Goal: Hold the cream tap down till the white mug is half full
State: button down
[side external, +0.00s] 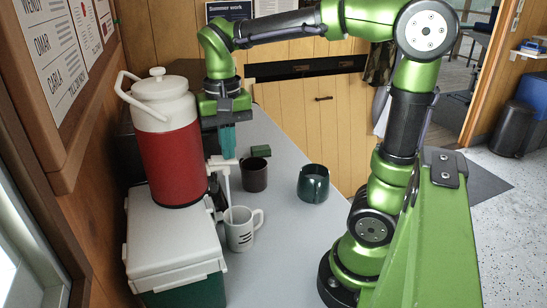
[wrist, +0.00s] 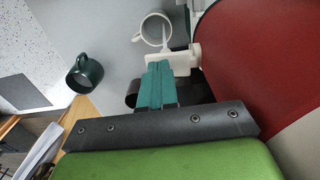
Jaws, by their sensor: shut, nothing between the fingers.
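The red drinks jug (side external: 170,155) with a white lid stands on a cool box. Its cream tap (side external: 224,166) juts out to the right and also shows in the wrist view (wrist: 185,60). My gripper (side external: 228,152) is shut and empty, pointing down, its teal fingertips (wrist: 160,66) at the tap and apparently touching it. The white mug (side external: 240,232) stands upright on the counter below the tap, and its rim shows in the wrist view (wrist: 144,36). A thin pale streak runs from the tap into the mug, like a stream. The level inside cannot be read.
The white-lidded green cool box (side external: 172,245) carries the jug beside the mug. A dark brown mug (side external: 255,177), a dark green mug (side external: 313,186) and a small green box (side external: 261,151) stand on the grey counter (side external: 285,225). The counter's front is clear.

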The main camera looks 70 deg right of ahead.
jog(key=shift+r, duration=2.5)
jog(key=shift+s, duration=0.1)
jog(key=shift+s+a+f+n+t, duration=0.15)
jog(key=shift+s+f+n+t, duration=0.05)
jog(key=shift+s+n+t, duration=0.1)
jog(key=s+a+f+n+t+y, duration=0.2)
jog(key=s+a+f+n+t, duration=0.1)
jog(key=s+f+n+t, duration=0.1)
jog(key=s+f+t, duration=0.1)
jog(key=f+t, duration=0.1)
jog(key=shift+s+a+t, duration=0.2)
jog(key=shift+a+t, duration=0.1)
